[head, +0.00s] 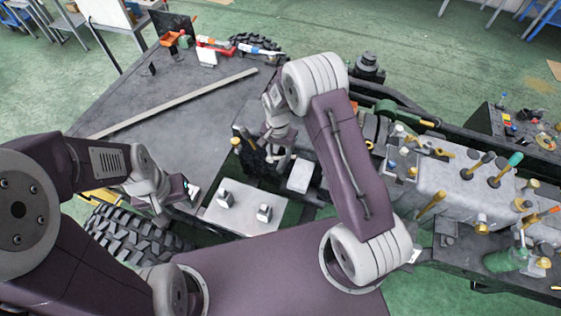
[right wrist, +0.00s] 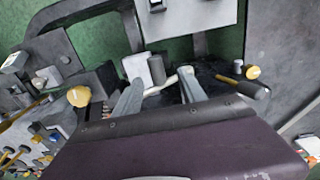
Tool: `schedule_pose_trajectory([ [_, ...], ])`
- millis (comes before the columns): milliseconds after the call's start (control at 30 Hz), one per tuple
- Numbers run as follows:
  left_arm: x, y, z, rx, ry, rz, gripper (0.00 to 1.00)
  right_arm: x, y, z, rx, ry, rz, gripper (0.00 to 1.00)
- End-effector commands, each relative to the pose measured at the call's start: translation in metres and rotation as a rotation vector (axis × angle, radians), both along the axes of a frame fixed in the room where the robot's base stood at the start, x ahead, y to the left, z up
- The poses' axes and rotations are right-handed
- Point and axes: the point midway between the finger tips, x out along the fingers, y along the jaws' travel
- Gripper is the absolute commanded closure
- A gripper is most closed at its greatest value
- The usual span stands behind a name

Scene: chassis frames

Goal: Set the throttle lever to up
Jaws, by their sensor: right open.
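My right gripper (head: 279,158) points down over the dark control area in the middle of the head view. In the right wrist view its two fingers (right wrist: 161,80) are spread apart. A thin pale bent rod (right wrist: 162,87) and a grey cylinder knob (right wrist: 157,69) show between them; I cannot tell whether the fingers touch either.
A pale plate with two blocks (head: 241,216) lies left of my right arm. A bank of levers with coloured knobs (head: 470,185) stands at right. A yellow knob (right wrist: 78,96) is left of my right fingers, another (right wrist: 253,72) to their right. A large tyre (head: 128,236) is at lower left.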

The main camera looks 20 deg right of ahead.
Motion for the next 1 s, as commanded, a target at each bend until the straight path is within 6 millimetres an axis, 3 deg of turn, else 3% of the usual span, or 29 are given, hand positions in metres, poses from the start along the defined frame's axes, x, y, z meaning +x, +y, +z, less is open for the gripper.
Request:
schedule_pose_trajectory([
  [100,0.000,0.000,0.015,0.000,-0.001,0.000,0.64,-0.002,-0.001,-0.022,-0.001,0.007,-0.001,0.51],
  [300,0.000,0.000,0.026,0.000,-0.001,0.000,0.64,-0.002,-0.002,-0.055,0.000,0.004,-0.001,0.51],
  [667,0.000,0.000,0.026,0.000,0.000,0.000,0.64,-0.001,-0.002,-0.066,0.000,0.000,0.000,0.51],
  [833,0.000,0.000,0.026,0.000,0.000,0.000,0.64,-0.001,-0.002,-0.066,0.000,0.000,0.000,0.96],
  [867,0.000,0.000,0.026,0.000,0.000,0.000,0.64,-0.001,-0.002,-0.066,0.000,0.000,0.000,1.00],
  [1000,0.000,0.000,0.026,0.000,0.000,0.000,0.64,-0.001,-0.002,-0.066,0.000,0.000,0.000,1.00],
])
